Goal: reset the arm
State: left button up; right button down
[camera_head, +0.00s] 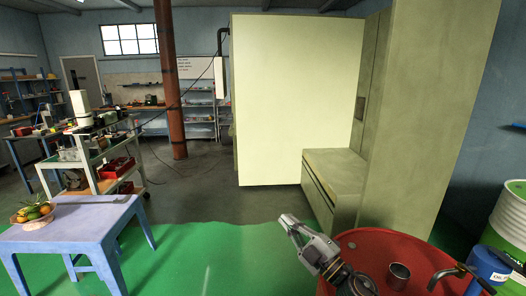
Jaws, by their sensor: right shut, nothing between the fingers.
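My right gripper (291,224) shows at the lower middle of the head view, its arm coming in from the lower right. It is shut and empty, pointing up and to the left, held in front of the left rim of a red drum (416,245). The gripper is clear of the cabinet behind it. My left gripper is not in the view.
A metal cup (398,275) and a tap-like tool (446,274) are on the red drum. Blue (489,264) and green-white (512,217) drums stand at right. A blue table (80,227) holds a fruit bowl (35,215); a tooling cart (90,150) stands behind. The green floor between is clear.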

jog(key=s+d+f+m+g+h, duration=0.1)
jog(key=s+d+f+m+h, duration=0.1)
jog(key=d+f+m+h, duration=0.55)
jog(key=s+d+f+m+g+h, duration=0.1)
jog(key=s+d+f+m+h, duration=0.2)
jog(key=d+f+m+h, duration=0.5)
jog(key=s+f+m+g+y, duration=0.1)
jog(key=s+f+g, duration=0.55)
jog(key=s, duration=0.35)
jog(key=s+f+m+g+y, duration=0.1)
jog(key=s+f+m+g, duration=0.1)
jog(key=s+f+g, duration=0.65)
jog(key=s+f+t, duration=0.1)
jog(key=s+f, duration=0.1)
jog(key=f, duration=1.4)
jog(key=s+f+t, duration=0.2)
jog(key=s+f, duration=0.1)
jog(key=f, duration=1.2)
jog(key=s+d+f+g, duration=0.1)
jog(key=s+d+f, duration=0.2)
jog(key=s+f, duration=1.7)
jog(key=shift+s+d+n+g, duration=0.15)
jog(key=shift+s+n+g, duration=0.25)
jog(key=shift+s, duration=0.55)
